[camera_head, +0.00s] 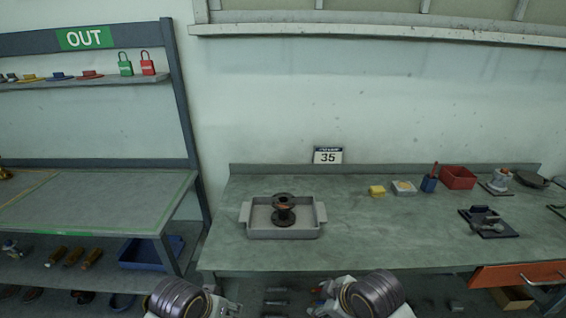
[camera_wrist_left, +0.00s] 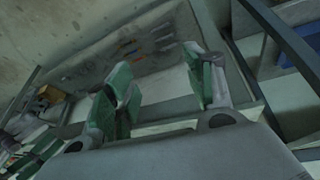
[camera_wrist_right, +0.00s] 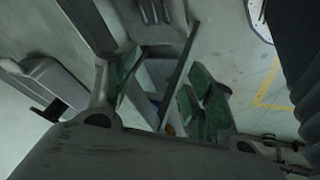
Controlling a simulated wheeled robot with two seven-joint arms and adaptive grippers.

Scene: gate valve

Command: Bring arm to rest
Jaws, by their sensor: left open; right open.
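My left gripper shows in the left wrist view (camera_wrist_left: 160,90), open, with green pads and nothing between them. My right gripper shows in the right wrist view (camera_wrist_right: 160,100), open and empty. In the head view both my arms are low at the bottom edge, in front of the bench and apart from everything on it; the fingertips are mostly out of that frame. A dark flanged valve body (camera_head: 284,211) stands upright in a grey tray (camera_head: 256,232) on the bench.
The grey-green workbench (camera_head: 350,245) holds a yellow block (camera_head: 377,191), a red bin (camera_head: 458,178) and a dark plate with parts (camera_head: 488,222). An orange drawer (camera_head: 517,274) stands open at right. A shelf rack with an OUT sign (camera_head: 86,38) stands at left.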

